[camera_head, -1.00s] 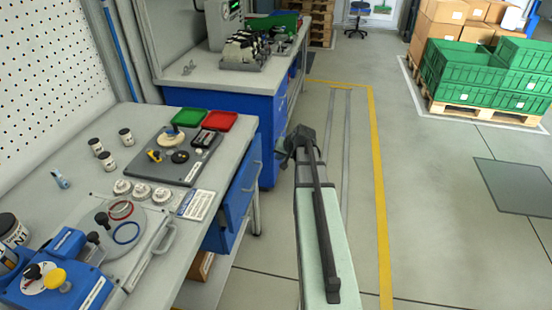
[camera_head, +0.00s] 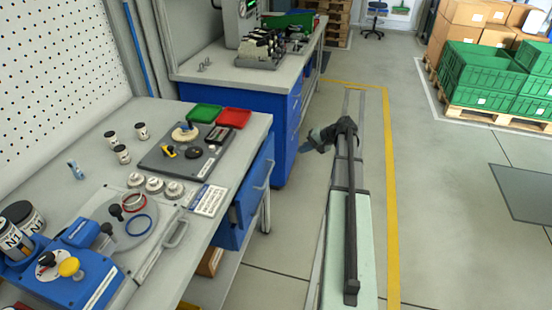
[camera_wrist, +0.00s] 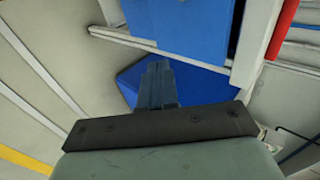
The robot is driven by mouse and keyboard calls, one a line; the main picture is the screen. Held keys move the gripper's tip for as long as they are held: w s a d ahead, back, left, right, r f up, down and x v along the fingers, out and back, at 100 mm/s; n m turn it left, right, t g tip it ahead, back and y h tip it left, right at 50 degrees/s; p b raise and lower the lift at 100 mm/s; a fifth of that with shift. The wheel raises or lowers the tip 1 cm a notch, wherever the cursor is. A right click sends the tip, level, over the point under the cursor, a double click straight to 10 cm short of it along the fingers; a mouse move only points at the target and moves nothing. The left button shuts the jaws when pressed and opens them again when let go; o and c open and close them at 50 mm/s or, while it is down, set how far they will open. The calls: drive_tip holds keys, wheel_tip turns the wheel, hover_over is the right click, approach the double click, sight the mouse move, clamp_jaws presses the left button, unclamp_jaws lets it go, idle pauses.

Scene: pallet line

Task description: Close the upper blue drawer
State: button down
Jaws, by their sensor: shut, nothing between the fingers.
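In the wrist view the dark fingers (camera_wrist: 157,78) show before blue surfaces, with a large blue panel (camera_wrist: 185,25) above; which cabinet part this is I cannot tell.
The near workbench (camera_head: 75,160) holds jars, a dark tool board and red and green trays. A farther bench with a blue cabinet (camera_head: 284,135) stands behind. Clear floor with a yellow line (camera_head: 390,220) lies right. Green crates (camera_head: 480,75) sit on a pallet.

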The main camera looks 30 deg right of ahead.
sight(269, 153)
drive_tip(key=w+a+f, duration=0.6)
drive_tip(key=w+a, duration=0.1)
drive_tip(key=a, duration=0.2)
drive_tip(key=shift+w+f+y, duration=0.15)
drive_tip(key=shift+f+y, duration=0.1)
drive_tip(key=shift+y, duration=0.05)
drive_tip(key=shift+a, duration=0.1)
idle(0.4)
drive_tip(key=shift+w+a, duration=1.65)
drive_tip(key=shift+w, duration=0.05)
